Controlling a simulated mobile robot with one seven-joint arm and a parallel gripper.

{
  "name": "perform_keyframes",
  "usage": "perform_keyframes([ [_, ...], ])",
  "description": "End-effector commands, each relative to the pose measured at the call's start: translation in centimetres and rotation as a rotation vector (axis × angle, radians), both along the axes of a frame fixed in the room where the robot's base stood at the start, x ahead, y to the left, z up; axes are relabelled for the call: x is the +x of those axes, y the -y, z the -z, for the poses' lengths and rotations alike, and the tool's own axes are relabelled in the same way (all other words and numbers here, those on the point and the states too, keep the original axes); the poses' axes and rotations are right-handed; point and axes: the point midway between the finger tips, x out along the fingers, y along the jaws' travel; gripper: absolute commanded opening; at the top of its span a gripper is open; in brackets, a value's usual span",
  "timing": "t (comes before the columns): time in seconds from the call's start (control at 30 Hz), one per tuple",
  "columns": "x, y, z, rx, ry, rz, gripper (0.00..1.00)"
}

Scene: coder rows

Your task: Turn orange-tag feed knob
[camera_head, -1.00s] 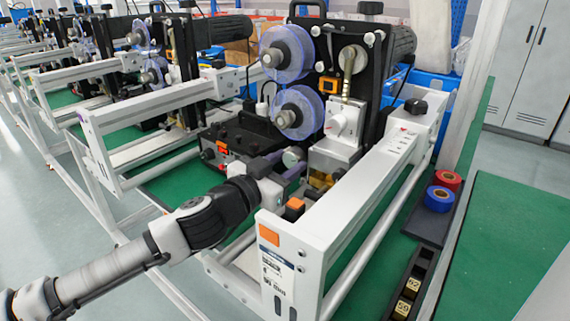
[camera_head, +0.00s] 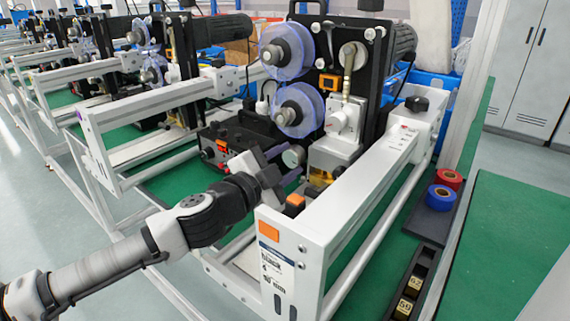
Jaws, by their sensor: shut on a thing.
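A round silver knob (camera_head: 293,156) shows at the right end of the black control box (camera_head: 238,137), below the two purple-rimmed reels. The knob's turn angle cannot be read.
A white frame rail (camera_head: 350,205) with an orange label (camera_head: 268,231) runs close to the right of my gripper. An orange-topped block (camera_head: 295,203) sits just below it. Red tape (camera_head: 448,178) and blue tape (camera_head: 440,198) rolls lie at the right.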

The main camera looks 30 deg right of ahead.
Motion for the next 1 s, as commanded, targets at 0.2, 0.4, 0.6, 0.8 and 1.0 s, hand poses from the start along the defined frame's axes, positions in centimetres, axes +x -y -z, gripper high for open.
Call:
perform_keyframes([
  [0.2, 0.00, -0.01, 0.10, 0.048, 0.134, 0.000, 0.16],
  [0.4, -0.01, -0.02, 0.07, 0.073, 0.207, 0.001, 0.16],
  [0.6, -0.02, 0.00, 0.04, 0.085, 0.241, 0.001, 0.16],
  [0.8, -0.03, 0.00, 0.03, 0.086, 0.247, 0.001, 0.16],
  [1.0, -0.03, 0.00, 0.03, 0.086, 0.246, 0.001, 0.16],
])
